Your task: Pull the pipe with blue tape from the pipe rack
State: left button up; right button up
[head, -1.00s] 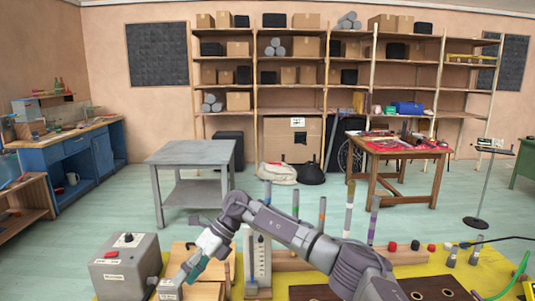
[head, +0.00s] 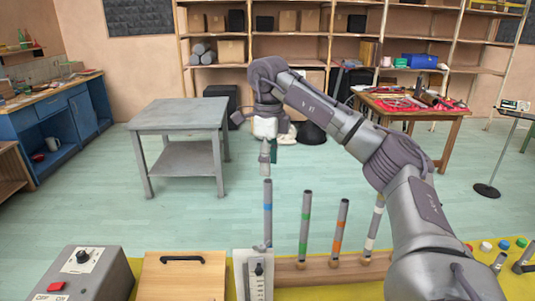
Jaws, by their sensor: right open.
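The pipe with blue tape (head: 267,215) stands upright at the left end of a row of pipes in the wooden pipe rack (head: 318,272). Beside it, to the right, stand pipes with green tape (head: 305,222), orange tape (head: 340,228) and white tape (head: 375,222). My right gripper (head: 266,164) points down just above the top of the blue-taped pipe, open and empty. The fingertips are small here, and I cannot tell whether they touch the pipe's end. The blue-taped pipe's foot is hidden behind a white slider panel. My left gripper is out of view.
A grey box with a red button (head: 85,275), a wooden box with a black handle (head: 182,275) and the slider panel (head: 256,275) stand in front. A grey table (head: 180,115) stands behind on open floor. Small coloured knobs (head: 503,244) lie right.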

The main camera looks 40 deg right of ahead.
aim_at(269, 193)
jog(key=f, duration=0.3)
jog(key=shift+s+a+f+b, duration=0.2)
jog(key=shift+s+b, duration=0.05)
jog(key=shift+b, duration=0.05)
notch_tip(269, 193, down, 7)
jog(key=shift+w+d+f+p, duration=0.15)
jog(key=shift+p, duration=0.4)
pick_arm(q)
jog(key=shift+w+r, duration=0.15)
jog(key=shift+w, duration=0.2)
pick_arm(e)
jog(key=shift+f, duration=0.9)
grip_shut()
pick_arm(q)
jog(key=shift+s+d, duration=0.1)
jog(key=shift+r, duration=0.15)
pick_arm(e)
jog(key=shift+r, duration=0.2)
pick_arm(q)
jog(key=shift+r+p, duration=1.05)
jog(key=shift+p, duration=0.3)
pick_arm(e)
jog(key=shift+r, duration=1.35)
